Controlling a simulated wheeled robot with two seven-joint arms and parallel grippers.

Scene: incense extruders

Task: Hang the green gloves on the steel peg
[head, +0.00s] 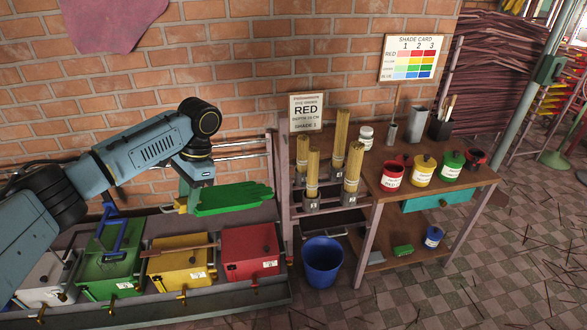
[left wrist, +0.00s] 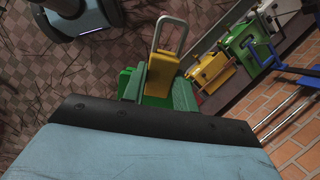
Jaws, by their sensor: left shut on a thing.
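The green gloves (head: 236,198) hang in the air in the head view, stretched out to the right from my left gripper (head: 186,200). That gripper is shut on their left end, above the back of the bench. In the left wrist view the green gloves (left wrist: 185,97) show beyond the wrist, beside a yellow block (left wrist: 160,74) with a bent metal loop (left wrist: 168,34). I cannot tell what the block and loop belong to. I cannot make out a single steel peg; metal rails (head: 236,155) run along the brick wall behind the gloves. My right gripper is not in view.
Below are a green box (head: 108,268), a yellow box (head: 180,262) and a red box (head: 250,252) in a trough. A blue bucket (head: 322,262) stands on the floor.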

